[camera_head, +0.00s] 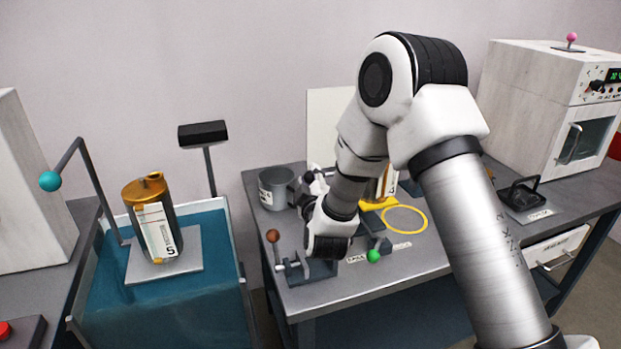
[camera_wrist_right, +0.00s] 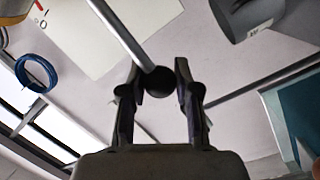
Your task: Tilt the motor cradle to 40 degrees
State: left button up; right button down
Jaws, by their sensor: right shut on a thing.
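My right gripper (camera_wrist_right: 160,80) is shut on a dark ball knob (camera_wrist_right: 159,82) at the end of a grey rod (camera_wrist_right: 122,32), seen in the wrist view. In the head view my right arm reaches over the grey table and its wrist hides most of the middle, so the gripped knob does not show clearly there. I cannot make out the motor cradle surely; part of a gold canister (camera_head: 386,183) and a yellow piece (camera_head: 378,204) show behind my arm. My left gripper is not in view.
On the table (camera_head: 345,289) are a grey mug (camera_head: 276,188), a brown-knobbed lever (camera_head: 273,237), a green knob (camera_head: 374,256) and a yellow ring (camera_head: 405,220). A teal tank (camera_head: 130,318) with a gold canister (camera_head: 152,225) stands left. A white oven (camera_head: 535,105) stands right.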

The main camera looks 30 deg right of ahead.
jog(key=shift+d+r+m+p, duration=0.1)
jog(key=shift+r+m+p, duration=0.75)
jog(key=shift+r, duration=0.45)
jog(key=r, duration=0.1)
jog(key=r+m+p, duration=0.1)
jog(key=r+p, duration=0.1)
jog(key=shift+s+d+m+g+y, duration=0.1)
jog(key=shift+d+m+g+y, duration=0.15)
jog(key=shift+d+g+y, duration=0.1)
jog(key=shift+s+d+r+m+p, duration=0.1)
jog(key=shift+d+r+m+p, duration=0.25)
jog(key=shift+r+m+p, duration=0.3)
jog(key=shift+s+d+r+m+p, duration=0.1)
jog(key=shift+d+r+m+p, duration=0.3)
jog(key=shift+r+p, duration=0.4)
jog(key=shift+s+d+r+m+y+p, duration=0.1)
jog(key=shift+d+r+m+y+p, duration=0.1)
jog(key=shift+d+r+m+p, duration=0.3)
jog(key=shift+s+d+r+m+y+p, duration=0.1)
jog(key=shift+d+r+m+y+p, duration=0.2)
jog(key=shift+r, duration=0.35)
jog(key=c, duration=0.8)
grip_release()
jog(key=shift+a, duration=0.1)
